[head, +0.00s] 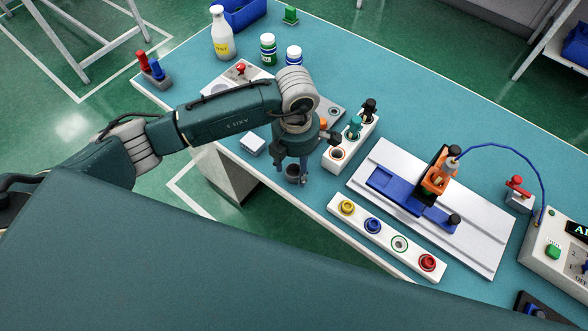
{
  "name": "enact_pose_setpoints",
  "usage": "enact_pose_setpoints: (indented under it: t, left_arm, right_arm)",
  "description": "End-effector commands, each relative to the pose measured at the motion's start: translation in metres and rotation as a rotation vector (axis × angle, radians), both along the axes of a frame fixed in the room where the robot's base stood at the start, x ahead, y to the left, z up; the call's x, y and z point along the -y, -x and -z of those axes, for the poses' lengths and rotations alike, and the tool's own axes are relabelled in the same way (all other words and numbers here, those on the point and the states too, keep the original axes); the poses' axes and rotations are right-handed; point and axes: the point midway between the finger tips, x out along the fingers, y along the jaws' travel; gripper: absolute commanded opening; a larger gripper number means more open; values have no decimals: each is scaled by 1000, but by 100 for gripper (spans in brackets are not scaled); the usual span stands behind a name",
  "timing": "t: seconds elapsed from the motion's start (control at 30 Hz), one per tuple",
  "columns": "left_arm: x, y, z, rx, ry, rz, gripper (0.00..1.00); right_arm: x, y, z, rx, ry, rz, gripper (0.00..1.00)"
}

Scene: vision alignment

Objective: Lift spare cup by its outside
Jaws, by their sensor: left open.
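A small dark grey round cup (293,174) shows right under my left gripper, near the front edge of the teal table; I take it for the spare cup. My left gripper (293,168) points down over it with its fingers open, one on each side of the cup. The gripper body hides part of the cup, and I cannot tell whether the fingers touch it. My right gripper is not in view.
A white strip (385,236) with several coloured ring cups lies to the right. A white block (331,163) with teal and black pieces stands close beside the gripper. A white plate (480,243) carries a blue slide and orange fixture. Bottles (222,40) stand at the back left.

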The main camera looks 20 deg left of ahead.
Motion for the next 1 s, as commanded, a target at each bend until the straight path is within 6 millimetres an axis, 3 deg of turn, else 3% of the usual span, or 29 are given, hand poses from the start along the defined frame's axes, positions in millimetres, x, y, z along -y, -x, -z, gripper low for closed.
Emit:
enact_pose_setpoints:
  t: [0.17,0.4,0.57,0.67,0.7,0.77,1.0]
  left_arm:
    - [0,0,18,-1,1,0,53]
    - [0,-1,21,2,1,1,53]
    - [0,-1,20,1,2,1,23]
    - [0,-1,20,1,2,1,21]
    - [0,-1,20,1,2,1,38]
    - [0,-1,20,1,2,1,50]
    - [0,-1,20,1,2,0,53]
  right_arm:
    - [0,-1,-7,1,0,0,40]
    - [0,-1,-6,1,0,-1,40]
    - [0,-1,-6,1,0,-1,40]
    - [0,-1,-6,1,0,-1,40]
    - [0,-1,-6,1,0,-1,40]
    - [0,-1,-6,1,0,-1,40]
    - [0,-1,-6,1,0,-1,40]
